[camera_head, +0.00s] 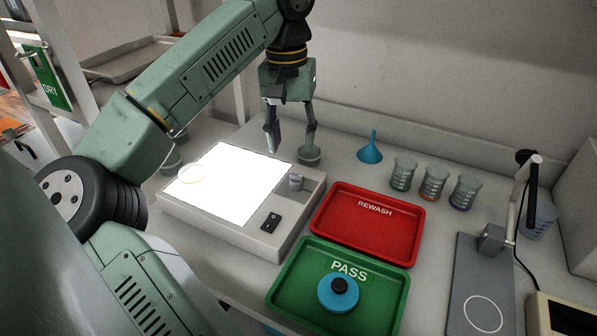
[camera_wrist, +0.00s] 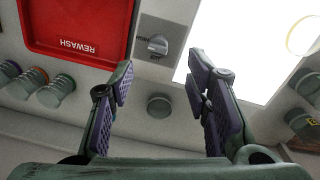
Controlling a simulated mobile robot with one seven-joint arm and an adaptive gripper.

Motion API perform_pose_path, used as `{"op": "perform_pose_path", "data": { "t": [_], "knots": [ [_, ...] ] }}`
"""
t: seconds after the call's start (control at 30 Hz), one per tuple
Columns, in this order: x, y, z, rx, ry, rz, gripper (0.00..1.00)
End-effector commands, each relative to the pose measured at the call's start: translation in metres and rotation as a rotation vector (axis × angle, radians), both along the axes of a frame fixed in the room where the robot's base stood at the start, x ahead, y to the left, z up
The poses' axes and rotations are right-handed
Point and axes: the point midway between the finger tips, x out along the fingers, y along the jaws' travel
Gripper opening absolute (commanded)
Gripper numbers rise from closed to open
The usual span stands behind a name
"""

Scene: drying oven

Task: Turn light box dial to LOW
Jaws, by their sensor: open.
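The light box (camera_head: 181,215) stands on the bench with its panel (camera_head: 232,180) glowing bright white; the panel also shows in the wrist view (camera_wrist: 245,45). Its grey dial (camera_head: 296,182) sits on the right part of the casing, above a black rocker switch (camera_head: 271,221). In the wrist view the dial (camera_wrist: 158,44) has small labels around it, too small to read surely. My gripper (camera_head: 290,148) is open and empty, above the back edge of the box. In the wrist view the dial lies beyond the gap between the fingertips (camera_wrist: 158,76), apart from both.
A small grey round container (camera_head: 309,157) stands behind the box near my fingers. A red REWASH tray (camera_head: 345,240) and a green PASS tray (camera_head: 288,292) lie to the right. A blue funnel (camera_head: 370,150) and beakers (camera_head: 403,175) stand behind. A clear round dish (camera_head: 192,173) lies on the panel.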

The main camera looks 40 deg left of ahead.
Motion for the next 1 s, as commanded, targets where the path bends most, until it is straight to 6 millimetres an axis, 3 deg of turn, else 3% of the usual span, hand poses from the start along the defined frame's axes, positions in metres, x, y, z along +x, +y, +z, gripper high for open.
{"op": "perform_pose_path", "data": {
  "t": [0.5, 0.7, 1.0],
  "knots": [
    [0.002, -0.004, -0.088, -0.002, -0.002, -0.001, 0.44],
    [0.003, -0.005, -0.099, -0.003, -0.004, -0.001, 0.44],
    [0.003, -0.005, -0.098, -0.003, -0.004, -0.002, 0.40]
  ]
}}
